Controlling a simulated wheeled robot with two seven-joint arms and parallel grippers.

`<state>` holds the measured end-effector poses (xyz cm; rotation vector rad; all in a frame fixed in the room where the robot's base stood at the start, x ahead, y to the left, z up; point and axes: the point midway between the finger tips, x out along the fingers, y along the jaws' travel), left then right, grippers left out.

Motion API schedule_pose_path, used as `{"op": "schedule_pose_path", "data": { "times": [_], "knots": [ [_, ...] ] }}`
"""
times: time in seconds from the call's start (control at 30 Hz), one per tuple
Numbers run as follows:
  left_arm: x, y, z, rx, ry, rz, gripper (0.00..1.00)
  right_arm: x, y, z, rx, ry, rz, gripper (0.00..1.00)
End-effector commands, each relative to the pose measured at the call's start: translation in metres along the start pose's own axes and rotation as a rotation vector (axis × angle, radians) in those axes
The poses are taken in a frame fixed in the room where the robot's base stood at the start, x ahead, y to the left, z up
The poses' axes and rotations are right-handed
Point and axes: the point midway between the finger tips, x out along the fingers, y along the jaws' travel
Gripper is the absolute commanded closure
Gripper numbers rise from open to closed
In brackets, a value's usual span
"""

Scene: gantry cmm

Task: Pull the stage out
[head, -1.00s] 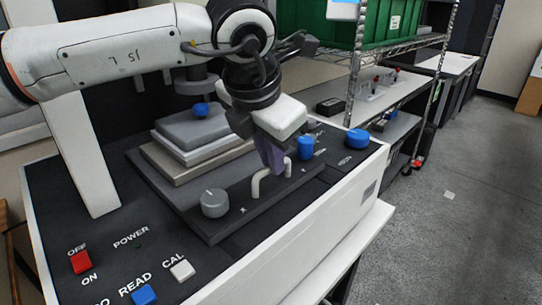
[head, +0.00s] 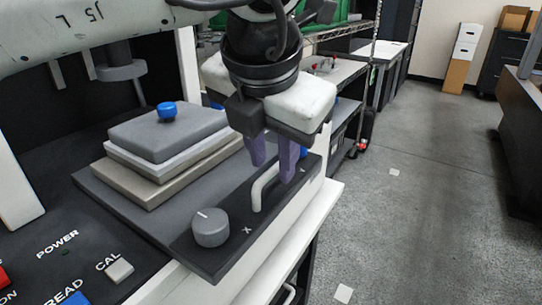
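The stage (head: 130,205) is a dark grey plate with a stack of grey blocks (head: 165,137) on it. Its front strip carries a grey knob (head: 211,228) and a pale, bent bar handle (head: 259,192). The front strip juts out past the machine's white front edge. My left gripper (head: 272,172) is above the strip, pointing down. Its two purple fingers are apart, with the upper part of the handle between them. I cannot tell whether either finger touches the handle. Part of the handle is hidden behind the nearer finger. My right gripper is not in view.
A panel with POWER and CAL labels and a white CAL button (head: 119,270) lies at lower left. A wire shelf stands behind.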

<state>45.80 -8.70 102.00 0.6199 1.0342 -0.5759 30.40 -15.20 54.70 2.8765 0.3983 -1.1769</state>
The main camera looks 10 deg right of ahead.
Motion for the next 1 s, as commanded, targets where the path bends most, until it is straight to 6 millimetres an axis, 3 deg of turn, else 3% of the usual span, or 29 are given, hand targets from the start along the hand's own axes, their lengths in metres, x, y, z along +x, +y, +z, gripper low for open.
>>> {"op": "schedule_pose_path", "data": {
  "times": [0.37,0.8,1.0],
  "knots": [
    [-0.008,0.000,0.001,0.001,-0.002,0.000,0.71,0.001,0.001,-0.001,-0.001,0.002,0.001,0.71],
    [-0.087,0.000,0.001,0.001,-0.002,0.000,0.71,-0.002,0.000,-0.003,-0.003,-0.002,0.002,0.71],
    [-0.102,0.000,0.000,0.001,-0.001,0.000,0.71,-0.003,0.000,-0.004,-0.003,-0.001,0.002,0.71]
  ]
}}
